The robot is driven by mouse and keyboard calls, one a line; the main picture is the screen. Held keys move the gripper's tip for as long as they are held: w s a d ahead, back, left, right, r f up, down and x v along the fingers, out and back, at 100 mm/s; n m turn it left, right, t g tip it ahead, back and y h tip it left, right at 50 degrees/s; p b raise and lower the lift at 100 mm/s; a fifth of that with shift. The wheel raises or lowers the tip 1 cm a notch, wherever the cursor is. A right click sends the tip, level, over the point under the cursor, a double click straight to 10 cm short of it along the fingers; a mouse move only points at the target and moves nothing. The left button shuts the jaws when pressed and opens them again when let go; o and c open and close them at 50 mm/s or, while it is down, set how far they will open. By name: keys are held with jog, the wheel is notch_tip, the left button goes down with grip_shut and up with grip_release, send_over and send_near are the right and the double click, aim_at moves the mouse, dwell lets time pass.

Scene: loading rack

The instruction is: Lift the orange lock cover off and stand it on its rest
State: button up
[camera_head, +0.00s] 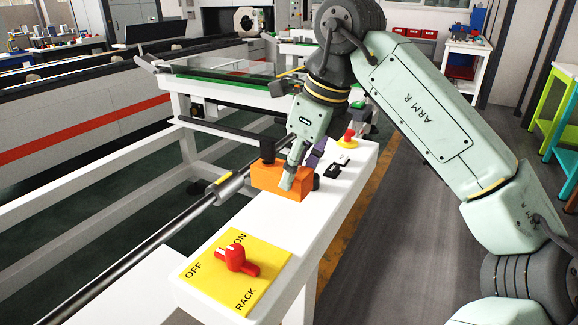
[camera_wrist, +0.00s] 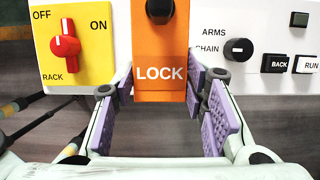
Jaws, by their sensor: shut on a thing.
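The orange lock cover (camera_head: 266,180) is at the white control rail in the head view, beyond the yellow switch plate. In the wrist view the cover (camera_wrist: 160,98) shows its face marked LOCK, with a dark round part (camera_wrist: 160,8) at the top edge of the picture. My gripper (camera_head: 292,172) reaches down to the cover from above. In the wrist view the purple pads of my gripper (camera_wrist: 160,84) are on both sides of the cover, shut on it. Whether the cover is seated or slightly raised cannot be told. I cannot pick out its rest.
A yellow plate (camera_head: 217,283) with a red rotary switch (camera_head: 237,261) is on the near rail. A steel bar (camera_head: 150,243) runs along the left. A red emergency button (camera_head: 348,135) and black buttons (camera_wrist: 277,63) lie beyond.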

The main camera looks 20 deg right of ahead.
jog(key=shift+f, duration=0.2)
jog(key=shift+f+b, duration=2.65)
jog(key=shift+f, duration=0.6)
jog(key=o, duration=1.4)
jog(key=shift+r, duration=0.15)
jog(key=v, duration=1.1)
jog(key=shift+s+d+r, duration=0.1)
jog(key=shift+s+r, duration=0.05)
jog(key=shift+r, duration=0.15)
